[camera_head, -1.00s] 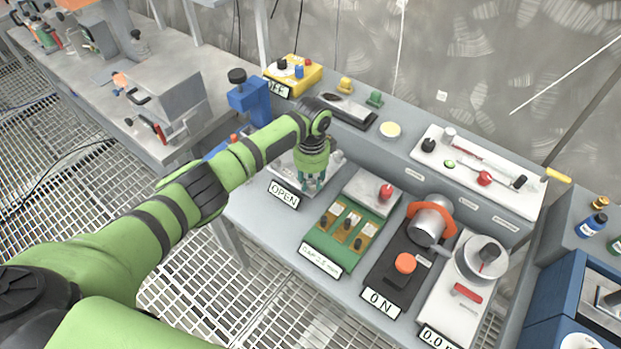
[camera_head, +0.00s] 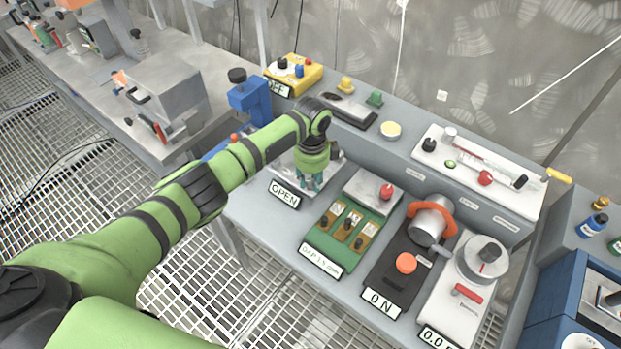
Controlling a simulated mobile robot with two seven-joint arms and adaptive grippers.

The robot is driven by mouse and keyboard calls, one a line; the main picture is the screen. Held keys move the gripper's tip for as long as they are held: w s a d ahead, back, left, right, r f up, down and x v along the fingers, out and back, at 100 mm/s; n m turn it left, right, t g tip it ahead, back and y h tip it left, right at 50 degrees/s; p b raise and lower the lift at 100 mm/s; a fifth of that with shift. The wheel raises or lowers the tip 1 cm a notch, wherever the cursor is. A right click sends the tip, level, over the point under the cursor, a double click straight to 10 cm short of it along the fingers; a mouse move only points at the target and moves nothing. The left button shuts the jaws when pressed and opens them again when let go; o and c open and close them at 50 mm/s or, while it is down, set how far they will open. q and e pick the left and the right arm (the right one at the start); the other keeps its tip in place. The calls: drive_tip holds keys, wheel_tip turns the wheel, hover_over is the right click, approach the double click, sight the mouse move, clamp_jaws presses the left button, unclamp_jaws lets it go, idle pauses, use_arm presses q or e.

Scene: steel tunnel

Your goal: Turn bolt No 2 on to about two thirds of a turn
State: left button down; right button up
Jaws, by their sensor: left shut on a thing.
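My left gripper (camera_head: 312,184) points down over a light metal plate (camera_head: 284,178) behind the sign reading OPEN (camera_head: 284,194). Its fingers are shut low on something at the plate, which I take to be a bolt. The fingers and wrist hide it, and no bolt number is readable. A small metal part (camera_head: 336,153) shows just behind the gripper at the plate's far edge. My right gripper is not in view.
Right of the gripper stand a green board (camera_head: 342,236) with several brass pieces, a black unit (camera_head: 395,279) with an orange button and a white unit (camera_head: 462,290) with a round dial. A blue clamp-like device (camera_head: 250,100) stands close behind my forearm.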

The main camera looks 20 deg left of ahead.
use_arm(q)
drive_tip(key=shift+w+d+r, duration=0.1)
drive_tip(key=shift+d+r, duration=0.05)
drive_tip(key=shift+d, duration=0.25)
drive_tip(key=c, duration=0.9)
unclamp_jaws()
drive_tip(key=shift+c, duration=0.2)
drive_tip(key=shift+a, duration=0.1)
drive_tip(key=shift+r, duration=0.35)
wheel_tip(320, 180, up, 11)
drive_tip(key=shift+r, duration=0.15)
